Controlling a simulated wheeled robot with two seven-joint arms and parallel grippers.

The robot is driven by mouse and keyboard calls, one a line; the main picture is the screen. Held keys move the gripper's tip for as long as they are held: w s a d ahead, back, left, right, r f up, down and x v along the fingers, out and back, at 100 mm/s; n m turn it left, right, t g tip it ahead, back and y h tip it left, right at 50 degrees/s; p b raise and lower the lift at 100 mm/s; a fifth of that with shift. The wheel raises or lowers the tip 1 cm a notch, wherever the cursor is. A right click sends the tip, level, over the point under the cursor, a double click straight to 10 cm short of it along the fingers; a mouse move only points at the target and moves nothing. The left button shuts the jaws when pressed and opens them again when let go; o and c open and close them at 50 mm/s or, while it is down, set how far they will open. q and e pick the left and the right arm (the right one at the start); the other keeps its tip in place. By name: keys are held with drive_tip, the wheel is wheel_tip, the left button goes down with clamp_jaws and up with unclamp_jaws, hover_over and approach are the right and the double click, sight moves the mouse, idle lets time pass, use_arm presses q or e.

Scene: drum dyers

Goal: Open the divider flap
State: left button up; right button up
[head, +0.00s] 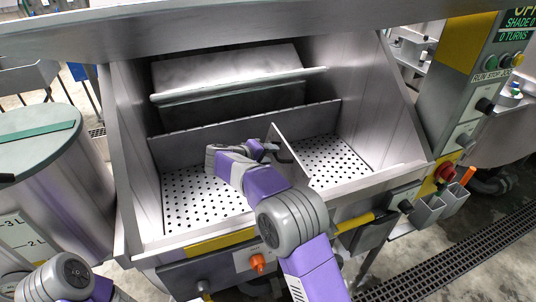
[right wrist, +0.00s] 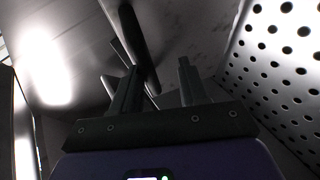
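The divider flap (head: 291,158) is a thin metal plate standing upright between two perforated floor sections inside the steel tub. My right gripper (head: 268,147) is inside the tub at the left side of the plate, close to it. In the right wrist view its two fingers (right wrist: 159,82) are apart. A dark bar, apparently a handle (right wrist: 140,45), runs beside the left finger; I cannot tell whether they touch. The bar's far end is partly hidden. My left arm shows at the lower left, but its gripper is out of view.
The perforated floor shows left (head: 195,200) and right (head: 335,160) of the plate. A raised lip (head: 240,85) crosses the tub's back. The tub's front rim (head: 370,183) lies below my right arm. A drum (head: 40,160) stands left; a control panel (head: 480,90) stands right.

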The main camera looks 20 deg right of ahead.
drive_tip(key=shift+r, duration=0.1)
drive_tip(key=p+v, duration=0.1)
drive_tip(key=v, duration=0.6)
drive_tip(key=shift+a+p, duration=0.2)
drive_tip(key=shift+p, duration=0.15)
drive_tip(key=shift+s+r, duration=0.1)
